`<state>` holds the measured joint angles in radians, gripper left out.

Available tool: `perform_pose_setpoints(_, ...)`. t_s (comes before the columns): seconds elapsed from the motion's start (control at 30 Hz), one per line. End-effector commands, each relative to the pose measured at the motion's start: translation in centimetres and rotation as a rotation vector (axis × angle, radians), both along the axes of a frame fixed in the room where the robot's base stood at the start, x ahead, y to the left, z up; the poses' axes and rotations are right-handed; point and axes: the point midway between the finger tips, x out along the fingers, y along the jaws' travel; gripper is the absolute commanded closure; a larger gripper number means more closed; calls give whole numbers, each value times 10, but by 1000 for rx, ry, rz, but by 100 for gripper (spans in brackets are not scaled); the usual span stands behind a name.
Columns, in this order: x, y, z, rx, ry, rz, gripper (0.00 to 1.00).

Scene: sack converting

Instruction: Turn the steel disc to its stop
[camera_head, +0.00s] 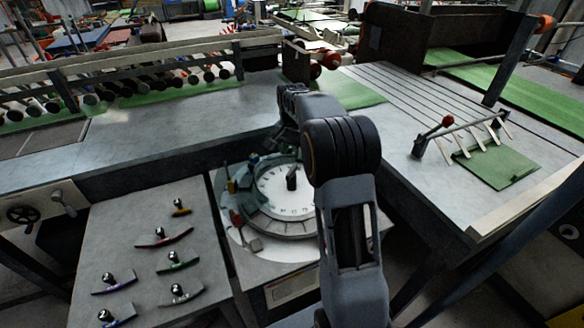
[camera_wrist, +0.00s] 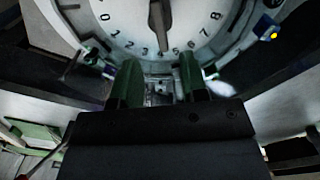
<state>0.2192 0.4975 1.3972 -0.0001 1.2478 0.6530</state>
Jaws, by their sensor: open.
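The steel disc (camera_head: 272,202) has a pale round face with numbers along its rim. It lies in a round fixture on a light stand in the middle of the head view. A dark upright handle (camera_head: 291,178) stands at its centre. In the wrist view the disc (camera_wrist: 118,22) fills the top, and the dark handle (camera_wrist: 160,18) points down toward the 4. My gripper (camera_wrist: 160,68) has two green fingers spread apart with nothing between them, near the disc's numbered edge. In the head view my arm hides the gripper and part of the disc's right side.
A grey table (camera_head: 130,215) with several knobbed curved pieces stands to the left. Long metal benches (camera_head: 180,125) run behind. A green sheet (camera_head: 497,167) lies at right.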

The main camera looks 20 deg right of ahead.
Motion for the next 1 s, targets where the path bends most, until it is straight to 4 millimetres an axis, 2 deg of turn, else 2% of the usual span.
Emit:
perform_pose_setpoints(0.2, -1, 0, -40, 0, 4, 0, 60)
perform_pose_setpoints(0.4, 0, 0, -65, 1, 2, 1, 60)
perform_pose_setpoints(0.6, 0, 0, -77, 0, 0, 1, 60)
perform_pose_setpoints(0.93, 0, 0, -79, 0, -1, 2, 60)
perform_pose_setpoints(1.0, 0, 0, -79, 0, -1, 2, 65)
